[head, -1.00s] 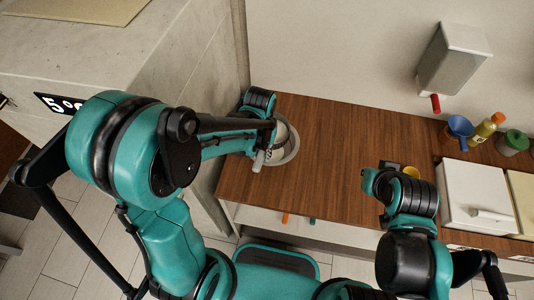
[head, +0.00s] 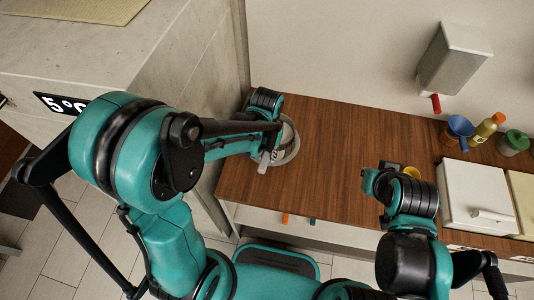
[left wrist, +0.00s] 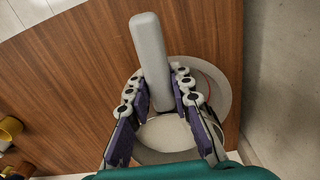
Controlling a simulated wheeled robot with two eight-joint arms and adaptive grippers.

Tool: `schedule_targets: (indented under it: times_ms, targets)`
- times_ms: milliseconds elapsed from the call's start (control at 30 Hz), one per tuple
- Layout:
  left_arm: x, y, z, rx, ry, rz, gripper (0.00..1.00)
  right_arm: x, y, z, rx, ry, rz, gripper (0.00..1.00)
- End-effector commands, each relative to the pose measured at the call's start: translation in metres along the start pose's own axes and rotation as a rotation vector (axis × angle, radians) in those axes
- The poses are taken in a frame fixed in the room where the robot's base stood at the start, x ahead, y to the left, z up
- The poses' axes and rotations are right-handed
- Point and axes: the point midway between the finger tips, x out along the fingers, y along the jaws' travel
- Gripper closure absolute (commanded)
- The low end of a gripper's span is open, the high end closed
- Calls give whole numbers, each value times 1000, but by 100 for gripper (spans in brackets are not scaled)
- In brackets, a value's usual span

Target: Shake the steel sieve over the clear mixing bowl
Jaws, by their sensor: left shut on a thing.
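The steel sieve shows in the left wrist view as a grey handle (left wrist: 150,55) with a pale round part (left wrist: 165,134) below it. My left gripper (left wrist: 157,92) is shut on the handle. The clear mixing bowl (left wrist: 222,88) shows as a wide round rim around and beneath the sieve. In the head view the bowl (head: 290,154) stands at the left end of the wooden counter, partly hidden by my left gripper (head: 270,140) and the sieve (head: 264,162). My right gripper (head: 370,180) is over the counter's front, its fingers not clear.
A yellow cup (head: 411,172) stands beside my right gripper. A blue funnel-like item (head: 460,127), a bottle (head: 486,129), a green-lidded jar (head: 513,142) and a white box (head: 478,195) are at the right. The middle of the counter (head: 335,150) is clear. A wall closes the left side.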

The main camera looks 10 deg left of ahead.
Motion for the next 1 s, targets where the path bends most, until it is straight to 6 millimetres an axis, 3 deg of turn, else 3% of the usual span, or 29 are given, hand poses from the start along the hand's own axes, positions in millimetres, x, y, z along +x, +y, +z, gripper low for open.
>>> schedule_targets:
  times_ms: [200,433,800,1000]
  targets:
    - [0,-23,2,-3,0,0,100,1,0,1,0,0,0,100]
    - [0,-24,2,0,0,0,100,1,0,1,0,0,0,100]
    - [0,4,0,2,0,0,100,3,0,2,0,0,0,100]
    - [0,4,0,-1,0,0,100,2,0,2,0,0,0,100]
